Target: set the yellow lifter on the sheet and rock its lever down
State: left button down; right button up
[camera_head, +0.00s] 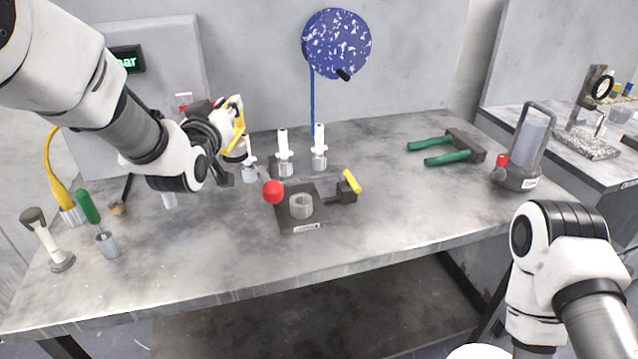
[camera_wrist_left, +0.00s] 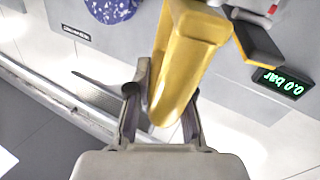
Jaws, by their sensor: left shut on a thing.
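The yellow lifter (camera_head: 238,118) is held up over the back left of the bench, close to the grey wall panel. In the left wrist view its thick yellow body (camera_wrist_left: 188,58) lies between the two fingers, with a dark part beside it. My left gripper (camera_head: 232,160) is shut on the lifter; it also shows in the left wrist view (camera_wrist_left: 160,112). The lifter's lever cannot be made out clearly. I cannot tell which surface is the sheet; a blue speckled round disc (camera_head: 337,43) is at the back wall. My right gripper is out of the picture.
A dark fixture (camera_head: 303,220) with a red knob and grey ring sits mid-bench. White-topped bottles (camera_head: 284,155) stand behind it. Green-handled pliers (camera_head: 445,152) and a grey canister (camera_head: 525,150) are at right. Tools stand at left. The front bench (camera_head: 230,260) is clear.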

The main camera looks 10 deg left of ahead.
pick_arm(q)
jog(key=shift+f, duration=0.1)
jog(key=f, duration=0.1)
jog(key=s+f, duration=0.1)
jog(key=f, duration=0.1)
jog(key=shift+f, duration=0.15)
notch_tip(320, 180, down, 14)
jog(key=p, duration=0.1)
jog(key=shift+w, duration=0.25)
jog(key=shift+s, duration=0.1)
jog(key=c, duration=1.1)
grip_release()
jog(key=shift+o, duration=0.2)
